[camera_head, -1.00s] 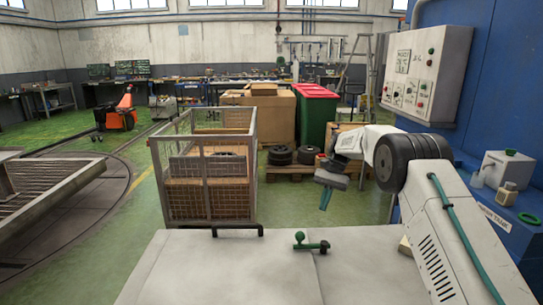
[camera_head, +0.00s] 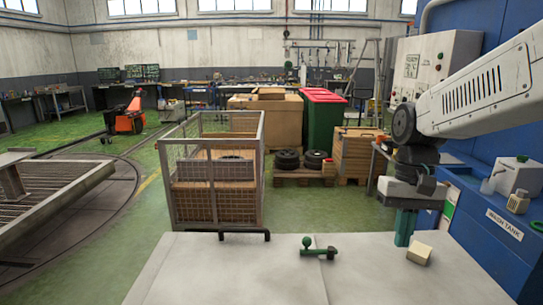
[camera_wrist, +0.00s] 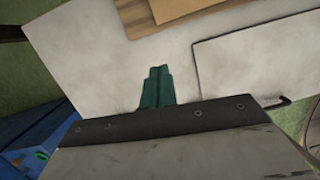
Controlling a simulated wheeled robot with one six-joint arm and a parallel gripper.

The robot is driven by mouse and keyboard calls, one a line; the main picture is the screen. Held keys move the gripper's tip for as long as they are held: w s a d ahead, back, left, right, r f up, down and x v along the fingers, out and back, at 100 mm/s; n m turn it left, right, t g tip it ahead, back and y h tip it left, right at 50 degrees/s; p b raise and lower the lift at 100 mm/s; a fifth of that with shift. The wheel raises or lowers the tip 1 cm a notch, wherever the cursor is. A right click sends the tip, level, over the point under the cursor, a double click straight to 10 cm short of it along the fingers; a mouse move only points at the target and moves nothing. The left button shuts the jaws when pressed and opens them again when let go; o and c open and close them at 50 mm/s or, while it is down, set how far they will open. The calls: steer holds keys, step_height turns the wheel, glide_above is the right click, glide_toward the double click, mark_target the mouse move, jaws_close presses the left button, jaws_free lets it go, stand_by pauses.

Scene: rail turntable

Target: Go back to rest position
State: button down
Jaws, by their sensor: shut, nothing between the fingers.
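My gripper (camera_head: 404,243) hangs pointing down at the right end of the pale worktop (camera_head: 230,275), its green fingers shut and empty. In the wrist view the closed green fingers (camera_wrist: 157,72) stand together over a pale surface, with nothing between them. A small cream block (camera_head: 419,254) sits on the worktop just right of the fingertips; I cannot tell whether they touch it. My white arm comes in from the upper right and bends down at a dark joint.
A green lever-like part (camera_head: 318,249) lies on the worktop. A wire cage (camera_head: 263,185) with boxes stands behind it. The blue wash tank (camera_head: 500,220), with a white canister (camera_head: 517,173), is close on the right. A turntable rail curves at left. Green floor beyond the cage is partly clear.

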steer(key=s+d+t, duration=0.1)
steer(key=s+t, duration=0.2)
steer(key=s, duration=1.5)
steer(key=shift+d+r+n+t+h, duration=0.15)
steer(key=shift+r+n+t+h, duration=0.15)
steer(key=shift+n+h, duration=0.1)
